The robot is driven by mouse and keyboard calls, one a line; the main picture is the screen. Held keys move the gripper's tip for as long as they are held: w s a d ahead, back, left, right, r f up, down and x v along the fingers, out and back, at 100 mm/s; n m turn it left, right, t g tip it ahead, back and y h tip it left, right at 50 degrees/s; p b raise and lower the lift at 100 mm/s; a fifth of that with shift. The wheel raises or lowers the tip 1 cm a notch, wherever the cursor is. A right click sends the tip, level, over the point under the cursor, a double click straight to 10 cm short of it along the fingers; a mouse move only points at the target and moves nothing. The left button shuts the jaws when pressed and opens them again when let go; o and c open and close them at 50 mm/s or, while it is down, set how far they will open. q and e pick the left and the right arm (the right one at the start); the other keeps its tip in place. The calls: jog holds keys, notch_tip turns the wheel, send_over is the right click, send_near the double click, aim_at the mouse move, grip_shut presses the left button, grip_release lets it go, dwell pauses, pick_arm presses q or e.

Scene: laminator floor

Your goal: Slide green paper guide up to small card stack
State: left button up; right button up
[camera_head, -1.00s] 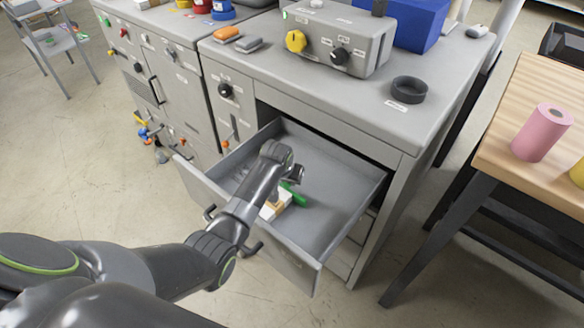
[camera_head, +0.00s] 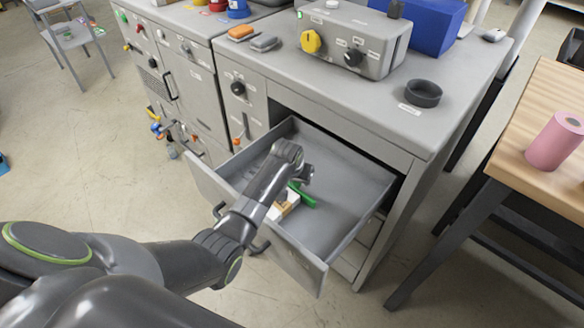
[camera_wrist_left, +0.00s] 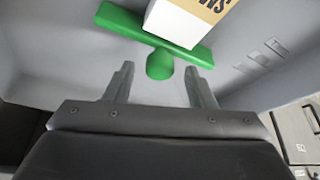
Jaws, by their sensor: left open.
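The green paper guide (camera_head: 302,194) lies in the open grey drawer (camera_head: 340,215). In the left wrist view the guide (camera_wrist_left: 120,22) is a green bar with a round knob (camera_wrist_left: 160,65) on its near side. The small card stack (camera_wrist_left: 190,18), white and tan with dark lettering, is at the guide's far side and looks very close to it or touching; I cannot tell which. It also shows in the head view (camera_head: 284,206), partly behind my arm. My left gripper (camera_wrist_left: 161,82) is open, its fingers either side of the knob and just short of it. My right gripper is not in view.
The drawer walls surround the guide and my left gripper. The cabinet top above holds a grey control box (camera_head: 352,40), a dark ring (camera_head: 423,93) and a blue box (camera_head: 428,22). A wooden table (camera_head: 545,125) with a pink roll (camera_head: 555,141) stands at right.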

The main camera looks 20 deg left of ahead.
pick_arm(q)
jog(key=v, duration=1.6)
jog(key=shift+s+r+b, duration=0.25)
jog(key=shift+r+b, duration=0.05)
jog(key=shift+r, duration=0.05)
